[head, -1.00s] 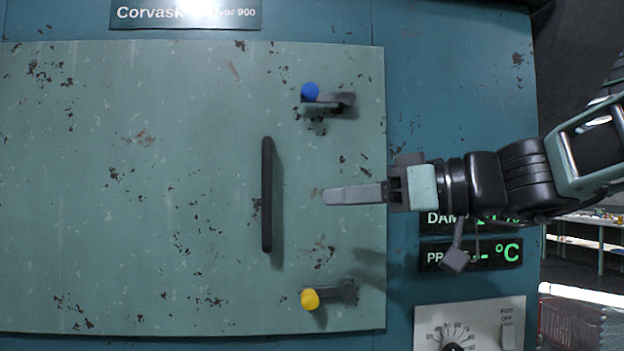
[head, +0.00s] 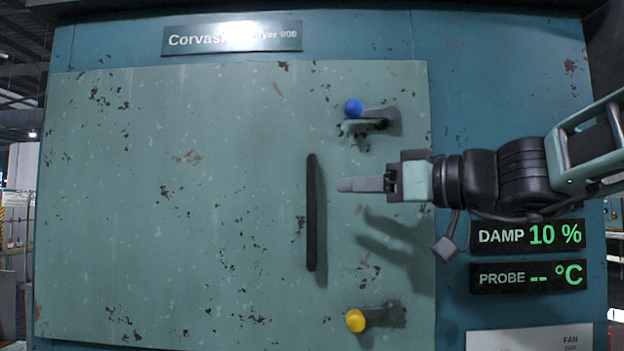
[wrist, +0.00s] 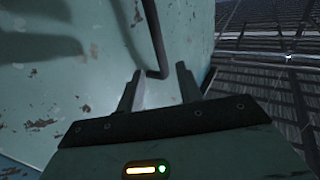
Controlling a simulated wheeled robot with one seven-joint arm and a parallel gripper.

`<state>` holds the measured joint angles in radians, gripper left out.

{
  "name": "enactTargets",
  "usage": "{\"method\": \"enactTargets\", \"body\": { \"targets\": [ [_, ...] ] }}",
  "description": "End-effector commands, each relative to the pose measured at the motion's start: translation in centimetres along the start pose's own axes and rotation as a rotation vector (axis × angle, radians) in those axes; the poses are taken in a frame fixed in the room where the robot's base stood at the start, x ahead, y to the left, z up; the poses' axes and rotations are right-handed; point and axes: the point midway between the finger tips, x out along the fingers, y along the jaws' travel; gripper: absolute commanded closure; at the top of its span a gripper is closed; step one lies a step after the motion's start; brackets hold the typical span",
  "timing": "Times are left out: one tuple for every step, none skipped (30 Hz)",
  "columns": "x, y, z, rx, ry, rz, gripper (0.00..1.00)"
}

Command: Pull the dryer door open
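The dryer door (head: 180,220) is a worn pale green panel that looks shut against the blue-green dryer. Its dark upright bar handle (head: 311,212) stands near the door's right side. A blue-knobbed latch (head: 354,107) sits above right of the handle and a yellow-knobbed latch (head: 356,320) below right. My gripper (head: 342,185) is just right of the handle's upper half, pointing left. In the wrist view, my gripper (wrist: 158,72) is open with two spread fingers. The handle (wrist: 156,35) shows beyond and between them; I see no contact.
Green displays on the dryer read DAMP 10 % (head: 528,236) and PROBE -- °C (head: 528,277). A pale control panel (head: 530,341) is cut off below them. A dark grated floor (wrist: 270,60) shows at the right of the wrist view.

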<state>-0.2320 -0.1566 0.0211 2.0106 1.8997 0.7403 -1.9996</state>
Motion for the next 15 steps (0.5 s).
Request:
{"method": "enactTargets", "body": {
  "targets": [
    [1.1, -0.1, -0.4, 0.004, -0.004, -0.005, 0.64],
    [1.8, 0.0, -0.4, 0.006, -0.004, -0.004, 0.64],
    [2.6, 0.0, -0.5, 0.006, -0.004, -0.003, 0.64],
    [3.2, -0.1, -0.4, 0.005, -0.005, -0.004, 0.64],
    [3.8, -0.1, -0.4, 0.005, -0.004, -0.004, 0.64],
    [4.6, -0.1, -0.5, 0.005, -0.003, -0.004, 0.64],
    [5.2, -0.1, -0.5, 0.004, -0.003, -0.004, 0.64],
    [5.7, 0.0, -0.4, 0.004, -0.004, -0.003, 0.64],
    [6.4, -0.1, -0.4, 0.005, -0.004, -0.002, 0.64],
    [6.9, -0.1, -0.3, 0.004, -0.005, -0.003, 0.64],
    [7.2, -0.1, -0.4, 0.003, -0.003, -0.002, 0.64],
    [7.7, -0.1, -0.3, 0.003, -0.003, -0.003, 0.64],
    [8.0, 0.0, -0.3, 0.003, -0.002, -0.002, 0.64],
    [8.3, -0.1, -0.3, 0.003, -0.002, -0.002, 0.64],
    [8.6, -0.1, -0.2, 0.002, -0.002, -0.003, 0.64]
  ]
}}
